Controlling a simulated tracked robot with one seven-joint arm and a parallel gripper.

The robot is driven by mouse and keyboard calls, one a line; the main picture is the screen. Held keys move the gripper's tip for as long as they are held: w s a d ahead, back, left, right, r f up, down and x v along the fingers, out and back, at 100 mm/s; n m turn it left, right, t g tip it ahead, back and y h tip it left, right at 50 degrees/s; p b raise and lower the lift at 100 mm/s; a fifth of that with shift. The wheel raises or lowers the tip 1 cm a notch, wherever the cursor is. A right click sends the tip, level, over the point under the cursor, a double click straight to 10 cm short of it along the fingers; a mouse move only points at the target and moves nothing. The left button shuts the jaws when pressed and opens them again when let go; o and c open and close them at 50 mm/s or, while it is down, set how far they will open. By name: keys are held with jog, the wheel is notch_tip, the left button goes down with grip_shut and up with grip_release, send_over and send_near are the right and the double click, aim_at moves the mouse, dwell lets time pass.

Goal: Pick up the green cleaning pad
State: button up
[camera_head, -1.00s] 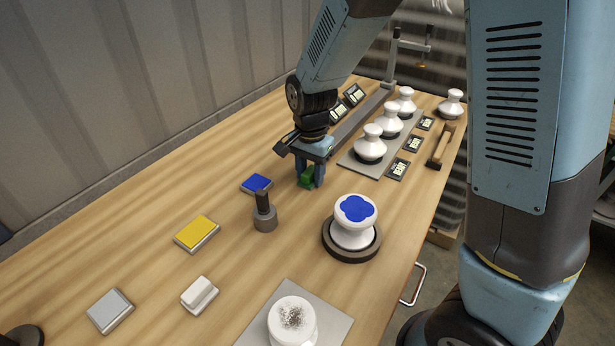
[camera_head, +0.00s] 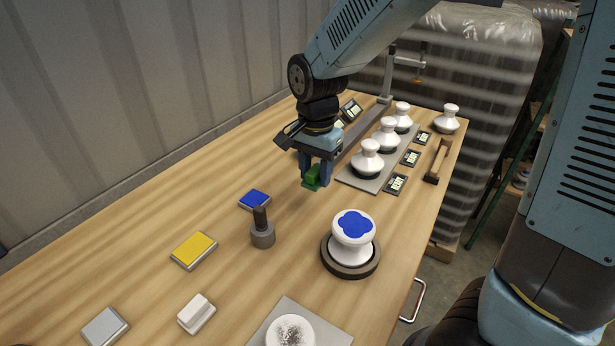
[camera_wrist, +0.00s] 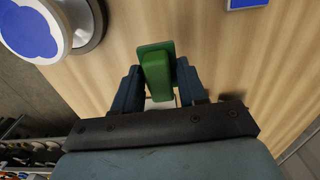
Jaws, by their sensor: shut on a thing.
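The green cleaning pad (camera_head: 312,177) is between the fingers of my gripper (camera_head: 316,174) in the head view. My gripper is shut on it and holds it a little above the wooden table. In the wrist view the green pad (camera_wrist: 157,72) sits between the two blue fingertips of my gripper (camera_wrist: 158,85), with its wider base facing away from the wrist. Part of the pad is hidden by the fingers in the head view.
A white insulator with a blue patch (camera_head: 352,228) stands on a dark round base nearby. A blue pad (camera_head: 255,200), a yellow pad (camera_head: 194,250) and a grey post (camera_head: 262,232) are to the left. Several white insulators stand on a grey plate (camera_head: 352,178) behind.

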jog(key=s+d+r, duration=0.4)
jog(key=s, duration=0.5)
jog(key=shift+r, duration=0.4)
jog(key=shift+a, duration=0.1)
jog(key=o, duration=0.6)
jog(key=c, duration=0.3)
jog(key=shift+c, duration=0.6)
